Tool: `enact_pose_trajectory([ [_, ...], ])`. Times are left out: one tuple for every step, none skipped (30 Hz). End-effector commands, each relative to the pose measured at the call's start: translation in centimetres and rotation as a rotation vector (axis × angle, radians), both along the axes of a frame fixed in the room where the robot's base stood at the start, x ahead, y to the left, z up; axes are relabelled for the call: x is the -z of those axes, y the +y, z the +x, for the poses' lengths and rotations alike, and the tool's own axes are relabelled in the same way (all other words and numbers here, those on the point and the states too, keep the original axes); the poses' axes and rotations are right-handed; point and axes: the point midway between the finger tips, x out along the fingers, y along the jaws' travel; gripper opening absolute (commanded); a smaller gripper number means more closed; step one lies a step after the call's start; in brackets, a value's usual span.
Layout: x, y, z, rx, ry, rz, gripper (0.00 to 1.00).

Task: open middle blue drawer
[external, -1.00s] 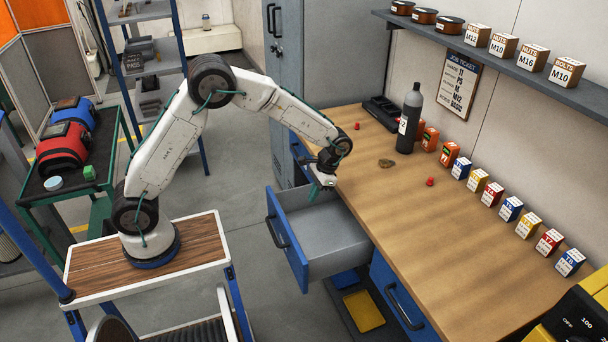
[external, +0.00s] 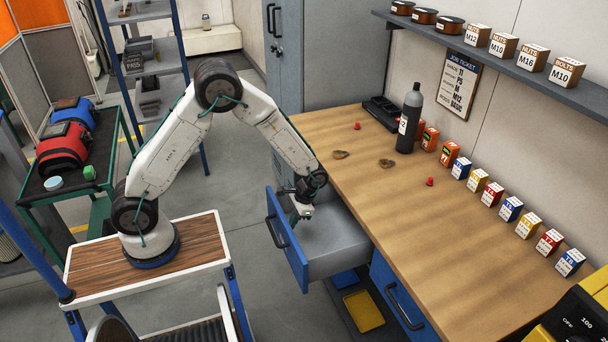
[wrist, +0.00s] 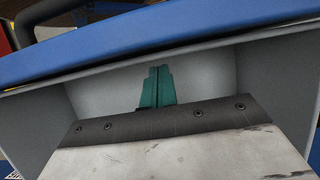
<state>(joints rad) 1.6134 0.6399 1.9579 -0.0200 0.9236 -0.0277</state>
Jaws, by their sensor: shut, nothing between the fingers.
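The blue drawer (external: 291,262) under the bench stands pulled out, its grey inside showing from above. My gripper (external: 297,217) is lowered into the drawer opening, just behind the blue front panel. In the wrist view its teal fingers (wrist: 157,88) are together with nothing between them, pointing at the grey inner face of the front. The blue top edge (wrist: 160,42) crosses that view. Whether the fingertips touch the panel I cannot tell.
The wooden bench top (external: 450,240) is right of the drawer, with a dark bottle (external: 409,120) and several small boxes. Another blue drawer front (external: 395,295) is nearer the camera. A yellow bin (external: 364,311) sits low beneath. Open floor lies left of the drawer.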

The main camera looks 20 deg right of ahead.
Motion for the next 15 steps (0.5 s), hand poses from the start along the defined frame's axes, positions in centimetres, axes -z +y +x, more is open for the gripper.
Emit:
enact_pose_trajectory([
  [0.0, 0.2, 0.0, 0.000, 0.000, 0.001, 0.00],
  [0.0, 0.3, 0.0, 0.000, 0.000, 0.001, 0.00],
  [0.0, 0.3, 0.0, 0.000, 0.000, 0.001, 0.00],
  [0.0, 0.3, 0.0, 0.000, 0.000, 0.001, 0.00],
  [0.0, 0.3, 0.0, 0.000, 0.000, 0.001, 0.00],
  [0.0, 0.3, 0.0, 0.000, 0.000, 0.001, 0.00],
  [0.0, 0.3, 0.0, 0.000, 0.000, 0.001, 0.00],
  [0.0, 0.3, 0.0, 0.000, 0.000, 0.001, 0.00],
  [0.0, 0.3, 0.0, 0.000, 0.000, 0.001, 0.00],
  [0.0, 0.3, 0.0, 0.000, 0.000, 0.001, 0.00],
  [0.0, 0.3, 0.0, 0.000, 0.000, 0.001, 0.00],
  [0.0, 0.5, 0.0, 0.000, 0.000, 0.001, 0.00],
  [0.0, 0.7, 0.0, 0.000, 0.000, 0.001, 0.00],
  [0.0, 1.1, 0.0, 0.000, 0.000, 0.001, 0.00],
  [0.0, 1.8, 0.0, 0.000, 0.000, 0.001, 0.00],
])
